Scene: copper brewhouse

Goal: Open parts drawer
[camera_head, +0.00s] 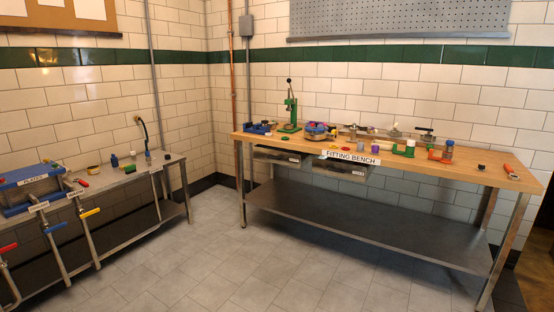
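The fitting bench (500,181) stands against the tiled wall on the right, with a wooden top and a "FITTING BENCH" label. Two metal drawers hang under the left part of its top. The left drawer (277,155) and the right drawer (342,170) each carry a small label that is too small to read, so I cannot tell which is the parts drawer. Both look shut or nearly so. My gripper is not in view.
Tools and fittings, including a green press (290,112), crowd the bench top. A lower shelf (360,228) spans below. A steel bench (165,160) with a blue plate filter (35,187) and valve pipes stands left. The tiled floor (215,265) between is clear.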

